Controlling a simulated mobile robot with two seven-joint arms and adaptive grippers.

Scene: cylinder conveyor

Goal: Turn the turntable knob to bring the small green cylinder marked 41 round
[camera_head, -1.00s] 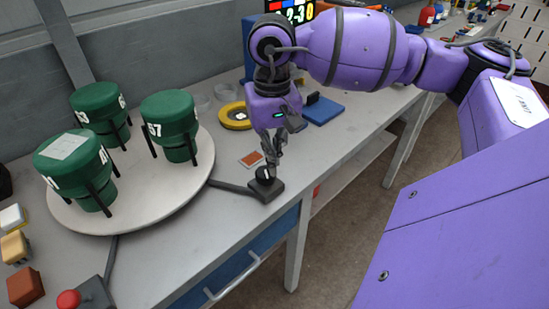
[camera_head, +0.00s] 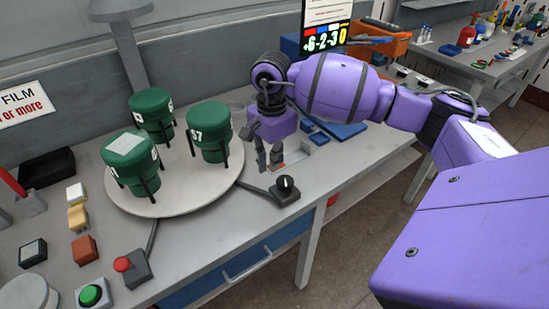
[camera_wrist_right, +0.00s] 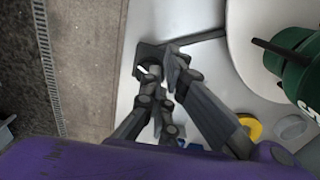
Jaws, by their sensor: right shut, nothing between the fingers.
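Three green cylinders with black legs stand on the round pale turntable (camera_head: 185,205). The one at front left (camera_head: 130,160) has a pale square on its lid; its number is hard to read now but looked like 41 earlier. The one marked 57 (camera_head: 209,135) is at the right, and another (camera_head: 152,113) at the back. The black turntable knob (camera_head: 285,187), with a white mark, sits on a dark base joined by a bar to the turntable. My right gripper (camera_head: 268,168) is shut and empty, behind and left of the knob, apart from it. My left gripper is out of view.
A red button (camera_head: 122,264) and a green button (camera_head: 90,295) are at the front left, near several coloured blocks. A blue item (camera_head: 338,130) lies behind my right gripper. In the wrist view a yellow ring (camera_wrist_right: 252,128) lies on the table. The table's front edge is close to the knob.

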